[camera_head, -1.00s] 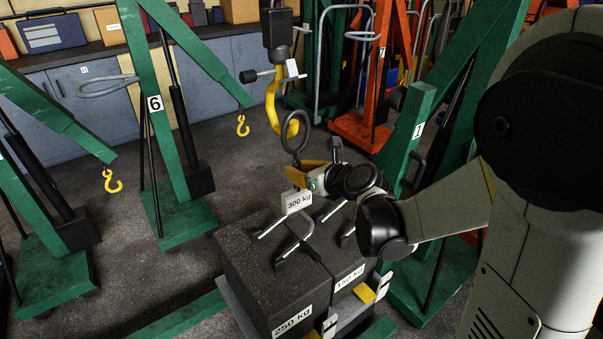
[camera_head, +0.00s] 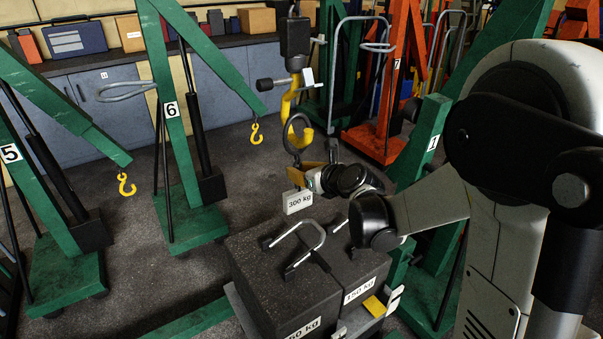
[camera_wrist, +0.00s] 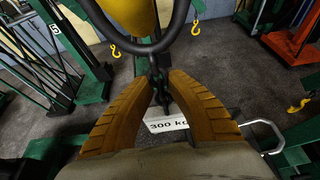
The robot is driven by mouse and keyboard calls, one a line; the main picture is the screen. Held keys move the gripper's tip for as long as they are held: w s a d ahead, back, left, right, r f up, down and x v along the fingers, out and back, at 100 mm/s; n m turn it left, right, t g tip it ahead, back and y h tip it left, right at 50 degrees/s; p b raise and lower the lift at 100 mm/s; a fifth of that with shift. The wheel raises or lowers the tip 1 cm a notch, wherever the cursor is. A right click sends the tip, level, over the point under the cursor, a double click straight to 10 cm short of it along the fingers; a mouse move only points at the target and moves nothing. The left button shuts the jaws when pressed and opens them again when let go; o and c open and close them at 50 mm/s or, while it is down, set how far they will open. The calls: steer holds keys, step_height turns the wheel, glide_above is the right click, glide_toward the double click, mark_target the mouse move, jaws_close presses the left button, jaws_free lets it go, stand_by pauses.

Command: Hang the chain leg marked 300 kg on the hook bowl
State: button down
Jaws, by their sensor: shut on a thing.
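My gripper (camera_head: 306,172) is shut on the chain leg, just under its big dark ring (camera_head: 287,135). The white 300 kg label (camera_head: 299,201) hangs below the fingers. The yellow hook bowl (camera_head: 287,104) hangs from a black block, and the ring overlaps it in the head view. In the wrist view, my fingers (camera_wrist: 162,82) close on the chain below the ring (camera_wrist: 139,48), with yellow hook metal (camera_wrist: 130,14) showing inside the ring's outline. I cannot tell whether the ring is around the hook or only beside it, or whether they touch.
Dark weight blocks (camera_head: 278,275) with metal handles stand below my gripper. A small black-and-silver part (camera_head: 272,84) juts out beside the hook. Green jacks (camera_head: 178,130) stand at left, an orange one (camera_head: 390,90) behind right. Grey floor is open between them.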

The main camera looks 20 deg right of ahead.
steer(key=shift+w+a+f+b, duration=0.1)
steer(key=shift+w+f+b, duration=0.1)
steer(key=shift+f+b, duration=0.45)
steer(key=shift+w+f+b, duration=0.2)
steer(key=shift+f+b, duration=0.2)
steer(key=shift+f, duration=0.35)
steer(key=shift+w+f+b, duration=0.15)
steer(key=shift+f+b, duration=0.7)
steer(key=shift+f, duration=0.15)
steer(key=c, duration=1.3)
jaws_free()
steer(key=shift+c, duration=0.2)
